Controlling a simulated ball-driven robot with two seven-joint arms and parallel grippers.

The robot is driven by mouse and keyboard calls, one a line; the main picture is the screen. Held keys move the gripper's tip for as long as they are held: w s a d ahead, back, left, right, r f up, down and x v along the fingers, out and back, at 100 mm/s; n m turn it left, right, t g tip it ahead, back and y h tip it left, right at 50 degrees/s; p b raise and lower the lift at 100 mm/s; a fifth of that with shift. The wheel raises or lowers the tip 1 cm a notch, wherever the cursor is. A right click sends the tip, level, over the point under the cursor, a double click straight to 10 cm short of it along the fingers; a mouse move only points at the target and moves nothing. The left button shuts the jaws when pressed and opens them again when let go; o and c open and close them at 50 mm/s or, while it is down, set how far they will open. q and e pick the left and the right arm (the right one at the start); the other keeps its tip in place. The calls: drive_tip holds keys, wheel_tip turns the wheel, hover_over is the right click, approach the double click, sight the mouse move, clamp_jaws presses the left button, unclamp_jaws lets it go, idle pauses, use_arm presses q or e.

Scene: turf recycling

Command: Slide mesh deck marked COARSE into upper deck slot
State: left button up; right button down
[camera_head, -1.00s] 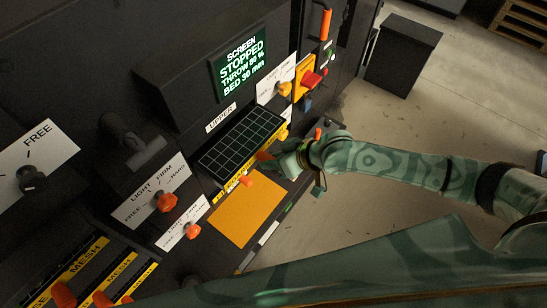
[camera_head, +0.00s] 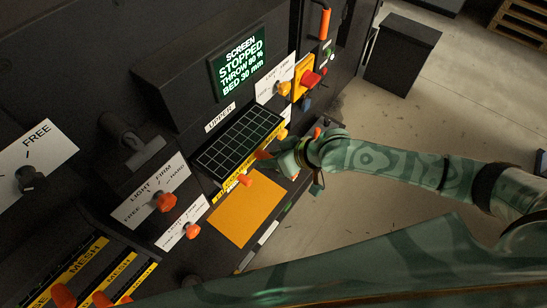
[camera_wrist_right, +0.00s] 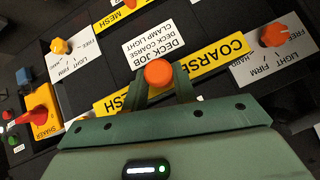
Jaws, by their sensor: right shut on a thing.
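The mesh deck (camera_head: 240,139), a black grid, lies in the opening under the UPPER label (camera_head: 220,117). Its yellow front strip (camera_head: 236,180) faces out and reads COARSE in the right wrist view (camera_wrist_right: 220,52). My right gripper (camera_head: 268,159) is at this front strip. In the right wrist view it is shut on the deck's round orange handle (camera_wrist_right: 158,72), with a finger on each side. How deep the deck sits at its back is hidden. My left gripper is not in view.
An orange clamp knob (camera_head: 165,202) on a FREE, LIGHT, FIRM plate is left of the deck, and a yellow knob (camera_head: 284,89) is right of it. Below is an orange panel (camera_head: 245,208). The screen (camera_head: 241,62) reads STOPPED.

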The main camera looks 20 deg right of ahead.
sight(243, 138)
drive_tip(key=shift+w+a+r, duration=0.1)
drive_tip(key=shift+w+a, duration=0.7)
drive_tip(key=shift+w, duration=0.2)
drive_tip(key=shift+w+a, duration=0.75)
drive_tip(key=shift+w, duration=0.25)
drive_tip(key=shift+w+a+b, duration=0.45)
drive_tip(key=shift+w+a, duration=0.35)
drive_tip(key=shift+w, duration=0.2)
drive_tip(key=shift+w+a+b, duration=0.4)
drive_tip(key=shift+w+a, duration=0.35)
drive_tip(key=shift+w, duration=0.2)
idle(0.5)
drive_tip(key=c, duration=1)
unclamp_jaws()
drive_tip(key=shift+w, duration=0.1)
drive_tip(key=shift+c, duration=0.2)
drive_tip(key=v, duration=1.6)
